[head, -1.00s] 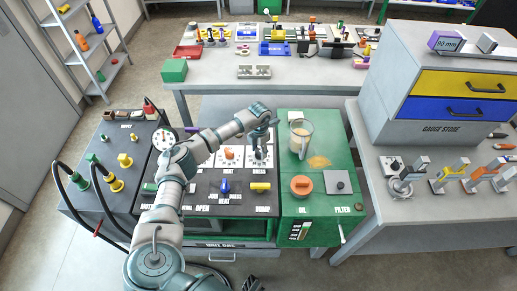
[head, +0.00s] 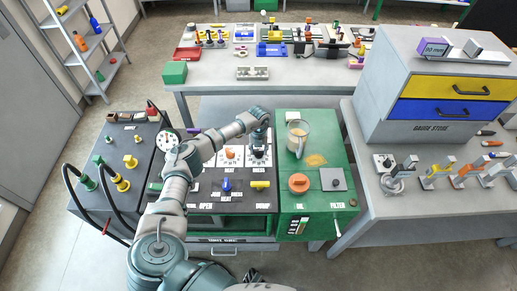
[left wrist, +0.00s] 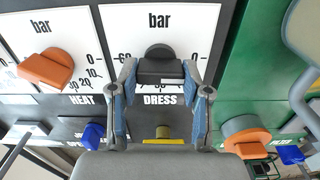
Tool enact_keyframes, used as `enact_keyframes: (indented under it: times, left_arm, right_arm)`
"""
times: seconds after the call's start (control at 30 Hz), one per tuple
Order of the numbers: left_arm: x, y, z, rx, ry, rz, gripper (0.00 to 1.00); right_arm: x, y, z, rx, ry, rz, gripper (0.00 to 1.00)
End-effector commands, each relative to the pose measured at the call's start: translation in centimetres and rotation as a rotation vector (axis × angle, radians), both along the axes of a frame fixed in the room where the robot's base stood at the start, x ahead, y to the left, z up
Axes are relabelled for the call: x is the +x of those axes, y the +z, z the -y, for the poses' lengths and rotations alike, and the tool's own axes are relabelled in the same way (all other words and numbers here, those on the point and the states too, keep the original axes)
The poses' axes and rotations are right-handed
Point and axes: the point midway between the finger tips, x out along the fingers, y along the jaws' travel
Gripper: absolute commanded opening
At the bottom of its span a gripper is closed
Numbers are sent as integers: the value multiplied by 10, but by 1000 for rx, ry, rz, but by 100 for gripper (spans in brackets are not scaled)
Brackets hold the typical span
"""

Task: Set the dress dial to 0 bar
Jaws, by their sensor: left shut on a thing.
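The dress dial (left wrist: 161,68) is a black knob on a white panel marked "bar", above the word DRESS in the left wrist view. In the head view its panel (head: 259,162) shows just below my left gripper (head: 259,142). In the left wrist view the fingers of my left gripper (left wrist: 162,80) are shut on the knob's two sides. A 60 shows left of the knob; the fingers hide much of the scale, and I cannot read the setting. My right gripper is not clearly in view.
The heat dial with its orange knob (left wrist: 47,68) is just left of the dress dial. A blue knob (head: 226,185) and a yellow knob (head: 260,185) sit nearer the front. A clear jug (head: 298,137) stands on the green cabinet to the right.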

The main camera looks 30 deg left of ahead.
Motion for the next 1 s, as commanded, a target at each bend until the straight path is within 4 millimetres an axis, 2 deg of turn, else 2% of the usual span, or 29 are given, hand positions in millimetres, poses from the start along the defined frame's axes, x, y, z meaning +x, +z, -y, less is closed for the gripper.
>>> enact_keyframes:
  times: [0.03, 0.3, 0.67, 0.7, 0.77, 0.8, 1.0]
  left_arm:
    - [4, 6, -2, 1, 18, 16, 13]
    - [5, 5, -2, 0, 64, 17, 13]
    - [5, 5, -2, 1, 68, 18, 13]
    - [5, 5, -2, 1, 68, 18, 53]
    - [5, 5, -2, 0, 67, 17, 68]
    - [4, 4, -2, 0, 67, 15, 73]
    - [2, 3, -1, 1, 65, 9, 73]
  right_arm:
    - [-3, 1, 1, 0, 1, 0, 40]
    - [-11, 0, 3, -1, 2, -4, 40]
    - [-10, -1, 2, -1, 2, -5, 40]
    - [-10, -1, 2, -1, 2, -5, 40]
    - [-10, -1, 2, -1, 2, -5, 40]
    - [-10, -1, 2, -1, 2, -5, 40]
    - [-10, -1, 2, -1, 2, -5, 40]
